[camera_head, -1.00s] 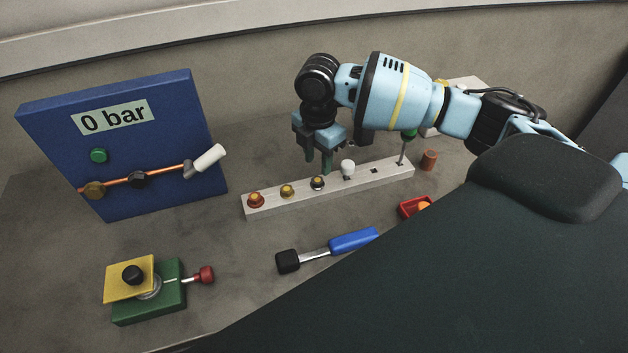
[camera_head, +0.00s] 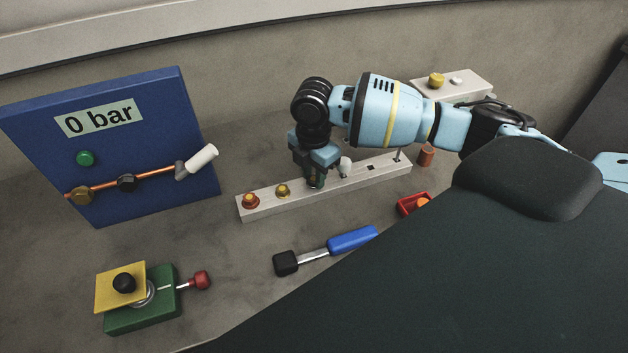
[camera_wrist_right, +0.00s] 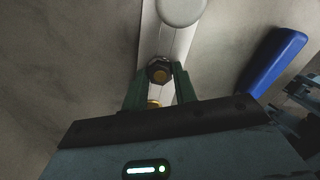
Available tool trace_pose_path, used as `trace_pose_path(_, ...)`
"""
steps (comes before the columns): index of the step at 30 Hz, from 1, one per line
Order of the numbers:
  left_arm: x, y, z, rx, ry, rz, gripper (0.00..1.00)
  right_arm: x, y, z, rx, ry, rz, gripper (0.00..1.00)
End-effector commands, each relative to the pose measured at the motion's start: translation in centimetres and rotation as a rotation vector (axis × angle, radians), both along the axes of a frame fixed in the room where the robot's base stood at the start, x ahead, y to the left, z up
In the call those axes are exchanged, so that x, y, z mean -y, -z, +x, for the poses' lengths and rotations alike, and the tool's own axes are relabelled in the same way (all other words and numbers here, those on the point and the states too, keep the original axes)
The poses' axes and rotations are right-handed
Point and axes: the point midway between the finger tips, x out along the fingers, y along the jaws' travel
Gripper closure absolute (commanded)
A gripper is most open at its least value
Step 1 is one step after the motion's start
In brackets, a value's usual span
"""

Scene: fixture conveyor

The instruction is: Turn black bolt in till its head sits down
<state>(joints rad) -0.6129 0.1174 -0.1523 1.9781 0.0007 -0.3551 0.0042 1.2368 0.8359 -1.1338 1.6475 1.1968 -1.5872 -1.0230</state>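The black bolt (camera_wrist_right: 159,70) has a dark hex head with a brownish centre and stands in the pale bar (camera_head: 262,204). My right gripper (camera_head: 316,178) points down at the bar over it and mostly hides it in the head view. In the right wrist view the green fingers (camera_wrist_right: 161,78) stand on either side of the bolt head, very close to it. I cannot tell whether they touch it. How far the head is above the bar is not clear. My left gripper is not in view.
The bar also holds a red-and-yellow bolt (camera_head: 250,200), a yellow bolt (camera_head: 283,190) and a white knob (camera_head: 345,167). A blue-handled tool (camera_head: 350,239) and red tray (camera_head: 410,205) lie in front. A blue panel (camera_head: 120,155) and green fixture (camera_head: 150,313) are at left.

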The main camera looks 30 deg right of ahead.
Motion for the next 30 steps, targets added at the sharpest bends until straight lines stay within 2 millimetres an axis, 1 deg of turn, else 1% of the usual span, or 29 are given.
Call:
trace_pose_path(1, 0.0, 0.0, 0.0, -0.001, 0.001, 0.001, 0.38, 0.0, 0.0, 0.0, 0.0, 0.0, 0.0, 0.79)
trace_pose_path(6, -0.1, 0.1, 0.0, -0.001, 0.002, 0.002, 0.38, 0.0, 0.0, 0.0, 0.0, 0.0, 0.0, 1.0)
trace_pose_path(11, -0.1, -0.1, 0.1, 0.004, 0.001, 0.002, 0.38, 0.0, -0.1, 0.0, 0.0, 0.012, 0.0, 1.0)
trace_pose_path(14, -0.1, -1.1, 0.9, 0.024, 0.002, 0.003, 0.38, 0.0, -0.4, 0.0, 0.003, 0.073, 0.001, 1.0)
trace_pose_path(25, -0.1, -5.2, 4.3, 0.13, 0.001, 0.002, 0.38, 0.0, -0.6, 0.0, 0.007, 0.441, 0.001, 1.0)
trace_pose_path(30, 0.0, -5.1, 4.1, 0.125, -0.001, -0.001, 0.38, -0.1, 0.0, 0.0, 0.0, 0.646, 0.001, 1.0)
